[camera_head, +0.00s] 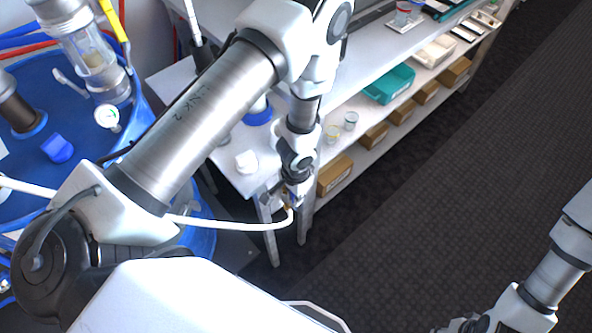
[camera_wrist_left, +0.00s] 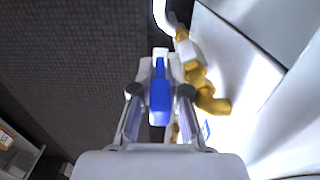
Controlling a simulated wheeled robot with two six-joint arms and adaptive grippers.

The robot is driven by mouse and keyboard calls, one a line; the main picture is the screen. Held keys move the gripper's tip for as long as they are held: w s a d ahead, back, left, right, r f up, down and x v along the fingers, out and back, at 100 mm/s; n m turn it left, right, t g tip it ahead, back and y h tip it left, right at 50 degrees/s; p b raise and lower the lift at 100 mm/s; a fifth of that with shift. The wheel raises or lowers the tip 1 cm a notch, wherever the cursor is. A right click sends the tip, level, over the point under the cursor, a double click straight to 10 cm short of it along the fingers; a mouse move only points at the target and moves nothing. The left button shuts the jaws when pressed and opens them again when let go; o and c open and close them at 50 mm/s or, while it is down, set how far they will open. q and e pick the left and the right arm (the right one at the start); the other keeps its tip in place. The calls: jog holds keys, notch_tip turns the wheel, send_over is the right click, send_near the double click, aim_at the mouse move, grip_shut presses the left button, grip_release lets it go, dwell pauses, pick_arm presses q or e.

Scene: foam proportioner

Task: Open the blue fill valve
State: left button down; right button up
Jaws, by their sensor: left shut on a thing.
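The blue fill valve handle (camera_wrist_left: 160,92) is in the middle of the left wrist view, between the two fingers of my left gripper (camera_wrist_left: 160,75). The gripper is shut on it. The brass valve body (camera_wrist_left: 203,88) shows just right of the fingers, with a white hose (camera_wrist_left: 164,14) at its top end. In the head view my left gripper (camera_head: 287,195) is at the table's near corner, where the white hose (camera_head: 240,226) ends; the handle is mostly hidden there. My right gripper (camera_head: 466,324) is cut off at the bottom edge, its fingers unclear.
A white table (camera_head: 236,178) with a lower shelf (camera_head: 347,172) stands beside the valve. The shelf holds brown boxes (camera_head: 335,174), clear cups (camera_head: 351,120) and a teal tray (camera_head: 388,84). A big blue tank (camera_head: 199,240) is at left. The dark floor (camera_head: 440,190) at right is clear.

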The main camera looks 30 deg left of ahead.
pick_arm(q)
jog(key=c, duration=1.2)
grip_release()
jog(key=shift+f, duration=0.1)
jog(key=shift+c, duration=0.2)
